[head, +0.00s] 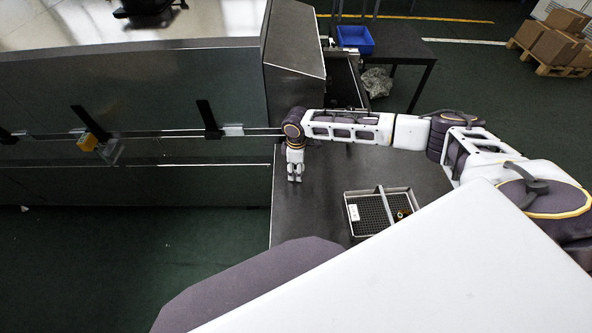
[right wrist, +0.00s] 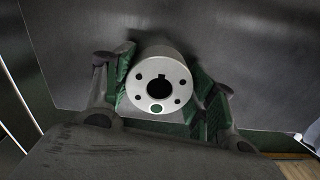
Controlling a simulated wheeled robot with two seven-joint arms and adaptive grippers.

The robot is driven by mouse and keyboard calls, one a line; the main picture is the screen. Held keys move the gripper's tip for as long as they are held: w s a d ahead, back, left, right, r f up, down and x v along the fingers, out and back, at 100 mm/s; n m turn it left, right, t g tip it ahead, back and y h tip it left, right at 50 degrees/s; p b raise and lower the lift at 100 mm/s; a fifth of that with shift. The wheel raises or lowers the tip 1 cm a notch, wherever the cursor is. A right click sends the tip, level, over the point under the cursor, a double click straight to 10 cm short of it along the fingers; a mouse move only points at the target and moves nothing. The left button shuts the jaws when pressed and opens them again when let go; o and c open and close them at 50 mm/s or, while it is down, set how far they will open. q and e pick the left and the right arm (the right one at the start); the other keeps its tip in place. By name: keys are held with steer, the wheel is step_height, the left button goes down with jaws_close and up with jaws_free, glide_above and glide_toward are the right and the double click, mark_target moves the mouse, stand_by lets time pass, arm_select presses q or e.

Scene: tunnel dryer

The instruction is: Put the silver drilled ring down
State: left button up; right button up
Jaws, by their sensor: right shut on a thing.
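The silver drilled ring (right wrist: 158,86) shows in the right wrist view, a short cylinder with a dark keyed centre bore and several small holes around it. My right gripper (right wrist: 160,95) is shut on it, with green-lined fingers on its left and right sides. In the head view my right gripper (head: 295,176) points down over the left part of the dark table (head: 325,190). The ring cannot be made out in the head view. Whether the ring touches the surface below cannot be told. My left gripper is not in view.
A two-part metal tray (head: 381,190) with dark grid floors stands on the table, right of the gripper, with a small orange-and-black item (head: 403,214) in it. The dryer's metal housing (head: 150,95) borders the table on the left. A blue bin (head: 355,39) sits on a far table.

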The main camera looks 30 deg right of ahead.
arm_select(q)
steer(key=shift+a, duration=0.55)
arm_select(e)
steer(key=c, duration=0.4)
steer(key=shift+c, duration=0.2)
steer(key=shift+r, duration=0.7)
step_height(320, 180, up, 8)
steer(key=shift+f, duration=0.1)
steer(key=shift+r, duration=0.45)
